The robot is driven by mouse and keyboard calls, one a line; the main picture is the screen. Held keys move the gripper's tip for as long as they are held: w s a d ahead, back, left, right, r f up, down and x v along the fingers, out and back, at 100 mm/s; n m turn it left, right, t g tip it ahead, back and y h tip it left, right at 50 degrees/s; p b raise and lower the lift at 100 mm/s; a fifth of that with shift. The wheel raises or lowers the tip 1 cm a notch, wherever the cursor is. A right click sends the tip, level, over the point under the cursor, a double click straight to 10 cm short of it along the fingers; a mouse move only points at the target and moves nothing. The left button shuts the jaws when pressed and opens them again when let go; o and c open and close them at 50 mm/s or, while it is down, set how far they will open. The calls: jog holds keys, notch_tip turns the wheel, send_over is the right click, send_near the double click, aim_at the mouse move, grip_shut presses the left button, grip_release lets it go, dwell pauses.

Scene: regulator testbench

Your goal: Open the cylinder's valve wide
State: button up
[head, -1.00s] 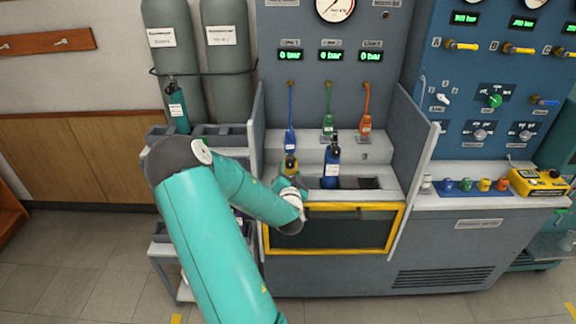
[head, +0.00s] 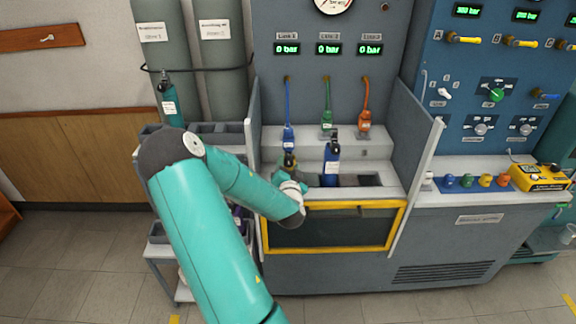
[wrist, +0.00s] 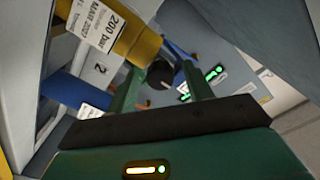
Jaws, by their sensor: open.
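In the wrist view, a yellow cylinder (wrist: 140,45) with a white "200 bar" label (wrist: 100,24) ends in a black valve knob (wrist: 160,74). My gripper (wrist: 161,80) is open, its two green fingers on either side of the knob; I cannot tell whether they touch it. In the head view, my gripper (head: 287,167) is at the left part of the bench's filling recess, and it and my arm hide most of that cylinder. A blue cylinder (head: 332,172) with a black top stands upright just to the right.
Blue (head: 289,110), green (head: 327,110) and orange (head: 366,110) hoses hang behind, under displays reading 0 bar. Grey side panels (head: 412,150) flank the recess. A yellow-framed dark flap (head: 335,230) is below. Tall grey cylinders (head: 222,70) stand at the left.

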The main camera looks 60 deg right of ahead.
jog(key=c, duration=1)
jog(key=shift+n, duration=0.3)
jog(key=n, duration=0.9)
jog(key=shift+n, duration=0.3)
jog(key=n, duration=0.3)
jog(key=shift+n, duration=0.4)
jog(key=n, duration=0.3)
jog(key=shift+n, duration=0.3)
jog(key=n, duration=0.6)
jog(key=shift+n, duration=0.3)
